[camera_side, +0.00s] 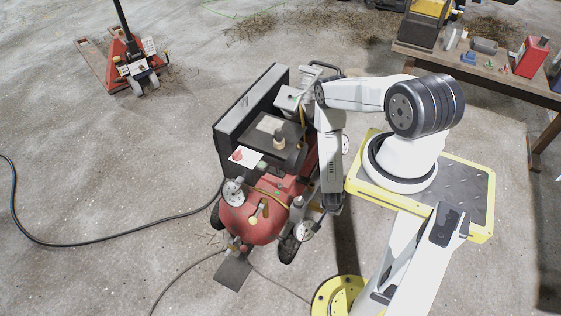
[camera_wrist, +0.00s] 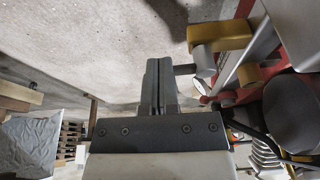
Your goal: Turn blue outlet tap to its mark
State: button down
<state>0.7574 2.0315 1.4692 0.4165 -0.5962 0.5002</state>
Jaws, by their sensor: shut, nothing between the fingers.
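The red compressor (camera_side: 250,222) stands on the concrete floor, with gauges and small fittings at its near end. I cannot make out a blue tap or its mark in either view. In the wrist view my gripper (camera_wrist: 159,66) has its fingers together with nothing between them. A dark stub (camera_wrist: 186,69) lies just right of the fingertips; I cannot tell if they touch. A white gauge face (camera_wrist: 204,84) and a small red part (camera_wrist: 204,100) are further right. In the side view my arm reaches down at the compressor's right side, and the fingertips are hard to pick out.
Yellow parts (camera_wrist: 221,33) and a dark rounded body crowd the wrist view's right side. A second gauge (camera_side: 233,192) sits at the compressor's near left. A black hose (camera_side: 105,237) runs over the floor. A workbench (camera_side: 485,72) stands back right. Floor at left is mostly clear.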

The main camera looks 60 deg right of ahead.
jog(key=shift+s+d+n, duration=0.15)
jog(key=shift+d+n, duration=0.05)
jog(key=shift+n, duration=0.5)
jog(key=shift+d, duration=0.15)
jog(key=shift+s+d, duration=0.3)
jog(key=shift+d, duration=1.35)
jog(key=shift+w+d+n+t, duration=0.2)
jog(key=shift+w+d+n, duration=0.25)
jog(key=shift+d, duration=0.4)
jog(key=shift+w+d+n+t, duration=0.25)
jog(key=shift+w+d, duration=0.3)
jog(key=shift+d, duration=0.3)
jog(key=shift+r, duration=0.1)
